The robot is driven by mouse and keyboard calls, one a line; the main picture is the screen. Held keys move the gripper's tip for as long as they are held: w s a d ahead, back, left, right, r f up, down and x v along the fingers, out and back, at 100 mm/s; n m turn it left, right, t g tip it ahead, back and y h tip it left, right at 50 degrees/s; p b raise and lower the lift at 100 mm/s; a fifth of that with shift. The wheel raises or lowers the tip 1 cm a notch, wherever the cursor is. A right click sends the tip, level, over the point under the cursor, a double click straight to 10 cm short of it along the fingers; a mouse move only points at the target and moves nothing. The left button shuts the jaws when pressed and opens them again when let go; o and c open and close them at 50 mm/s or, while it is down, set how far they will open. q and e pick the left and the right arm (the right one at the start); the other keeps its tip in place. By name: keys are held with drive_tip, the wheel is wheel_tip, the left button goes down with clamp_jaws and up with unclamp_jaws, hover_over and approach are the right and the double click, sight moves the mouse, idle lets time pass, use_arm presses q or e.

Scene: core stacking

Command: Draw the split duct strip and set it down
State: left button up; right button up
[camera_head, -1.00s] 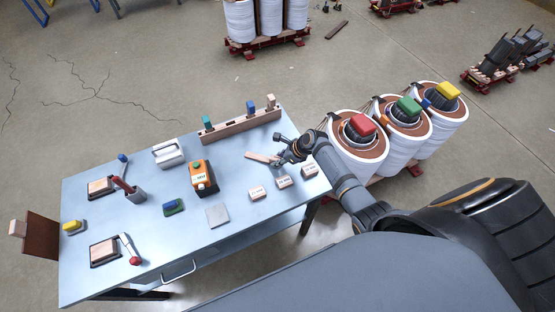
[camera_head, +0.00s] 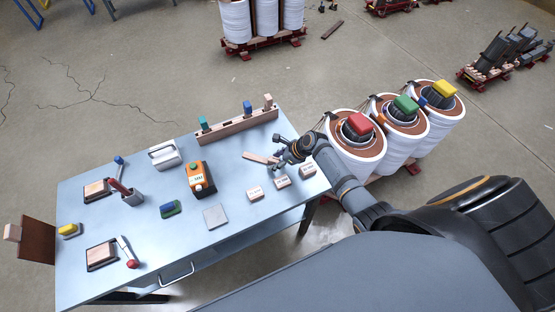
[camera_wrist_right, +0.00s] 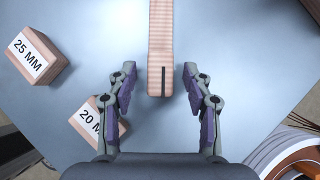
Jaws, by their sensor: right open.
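The split duct strip (camera_head: 257,157) is a pale, ribbed, wood-coloured bar lying on the blue-grey table near its far right side. In the right wrist view the strip (camera_wrist_right: 161,40) runs from the top edge to mid-picture, with a dark slit in its near end. My right gripper (camera_head: 278,158) is at this end. In the right wrist view its open fingers (camera_wrist_right: 159,78) stand on both sides of the slit end, with a gap on each side. It holds nothing. My left gripper is out of view.
Labelled blocks stand close by, 25 MM (camera_wrist_right: 38,57) and 20 MM (camera_wrist_right: 98,122). A wooden rack (camera_head: 238,125) with coloured pegs stands behind the strip. An orange device (camera_head: 198,180) and a grey plate (camera_head: 216,216) are further left. White reels (camera_head: 355,160) stand right of the table.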

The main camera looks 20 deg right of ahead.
drive_tip(key=v, duration=1.2)
idle(0.5)
